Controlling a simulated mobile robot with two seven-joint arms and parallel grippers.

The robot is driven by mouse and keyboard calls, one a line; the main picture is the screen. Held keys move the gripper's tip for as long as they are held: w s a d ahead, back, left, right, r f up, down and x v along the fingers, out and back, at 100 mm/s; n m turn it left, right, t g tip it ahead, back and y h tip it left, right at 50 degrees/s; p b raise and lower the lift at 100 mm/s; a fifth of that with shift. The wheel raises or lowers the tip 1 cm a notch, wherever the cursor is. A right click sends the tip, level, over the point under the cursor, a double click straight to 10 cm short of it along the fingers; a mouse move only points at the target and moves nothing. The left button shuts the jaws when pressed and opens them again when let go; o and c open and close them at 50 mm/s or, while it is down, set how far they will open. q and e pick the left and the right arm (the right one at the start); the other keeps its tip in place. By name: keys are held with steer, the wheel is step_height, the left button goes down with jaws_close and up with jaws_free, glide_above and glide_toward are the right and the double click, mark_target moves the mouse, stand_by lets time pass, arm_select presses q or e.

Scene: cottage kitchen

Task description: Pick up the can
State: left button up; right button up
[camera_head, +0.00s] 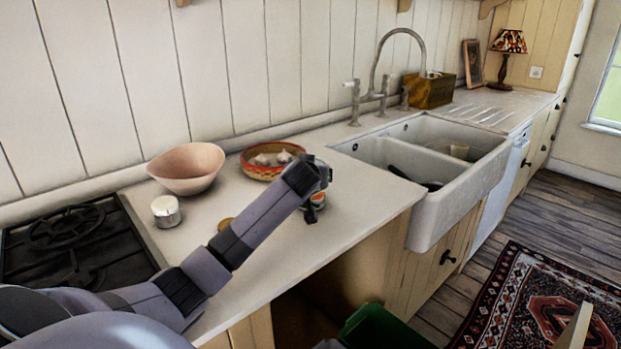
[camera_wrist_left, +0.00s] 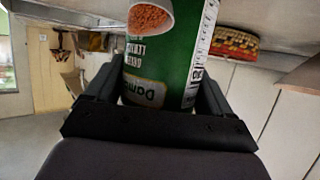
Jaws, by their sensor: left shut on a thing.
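The can (camera_wrist_left: 168,50) is green with a picture of reddish food and a white label panel. It fills the top middle of the left wrist view, between the two dark fingers of my left gripper (camera_wrist_left: 158,88), which is shut on it. In the head view my left gripper (camera_head: 314,190) is over the counter's right part, left of the sink. Only a small part of the can (camera_head: 318,201) shows there, the rest hidden by the gripper. I cannot tell whether the can's base touches the counter. My right gripper is not in view.
A pink bowl (camera_head: 187,168), a patterned dish with garlic (camera_head: 247,170) and a small white-topped jar (camera_head: 166,211) stand on the counter. A black hob (camera_head: 75,245) is at left, a double sink (camera_head: 440,196) at right. A green bin (camera_head: 382,328) is below.

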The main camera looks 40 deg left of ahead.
arm_select(q)
step_height(320, 180, up, 19)
stand_by(0.4)
stand_by(0.5)
